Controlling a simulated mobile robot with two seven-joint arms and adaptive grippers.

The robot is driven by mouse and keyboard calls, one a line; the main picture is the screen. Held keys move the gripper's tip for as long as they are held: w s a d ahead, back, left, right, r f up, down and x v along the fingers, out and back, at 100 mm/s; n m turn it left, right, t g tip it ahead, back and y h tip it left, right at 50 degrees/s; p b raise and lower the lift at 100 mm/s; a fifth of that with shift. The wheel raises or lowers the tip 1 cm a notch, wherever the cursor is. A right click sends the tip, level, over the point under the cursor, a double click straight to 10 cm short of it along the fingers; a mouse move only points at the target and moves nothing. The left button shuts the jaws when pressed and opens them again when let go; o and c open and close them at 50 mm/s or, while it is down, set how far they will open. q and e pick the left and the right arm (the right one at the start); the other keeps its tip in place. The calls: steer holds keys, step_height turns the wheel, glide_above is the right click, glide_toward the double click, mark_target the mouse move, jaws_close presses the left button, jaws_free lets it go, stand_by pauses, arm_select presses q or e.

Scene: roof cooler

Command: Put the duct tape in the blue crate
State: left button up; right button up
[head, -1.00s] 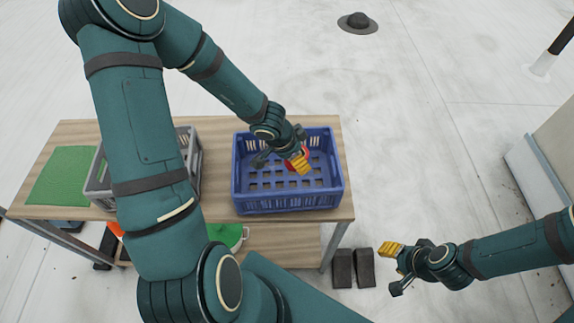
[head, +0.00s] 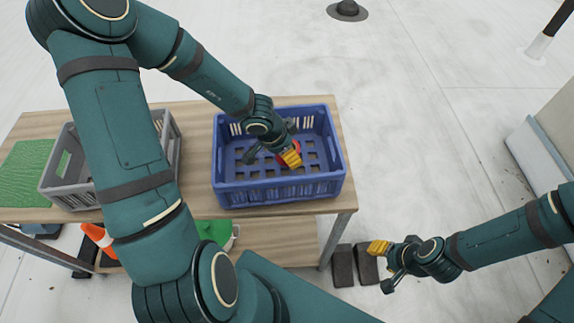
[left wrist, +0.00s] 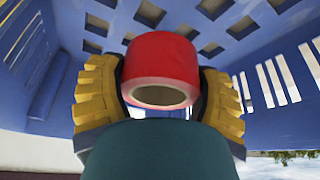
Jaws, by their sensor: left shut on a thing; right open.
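The duct tape is a red roll, large in the left wrist view (left wrist: 160,68) between the yellow finger pads of my left gripper (left wrist: 160,95). My left gripper is shut on it. In the head view the left gripper (head: 288,156) is inside the blue crate (head: 280,192), and only a bit of the red tape shows beside the yellow pads. The crate's slotted blue floor and walls surround the tape in the wrist view. I cannot tell whether the tape touches the floor. My right gripper (head: 384,262) is open and empty, right of the table.
The crate stands on a wooden table (head: 200,200). A grey crate (head: 75,192) and a green mat (head: 28,172) are to its left. An orange cone (head: 98,238) is below the tabletop. Dark blocks (head: 344,265) stand on the floor by the table leg.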

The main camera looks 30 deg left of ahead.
arm_select(q)
steer(key=shift+f+b, duration=1.55)
steer(key=shift+f, duration=0.1)
steer(key=shift+f+b, duration=0.4)
steer(key=shift+b, duration=0.05)
steer(key=shift+r, duration=0.1)
steer(key=o, duration=1.3)
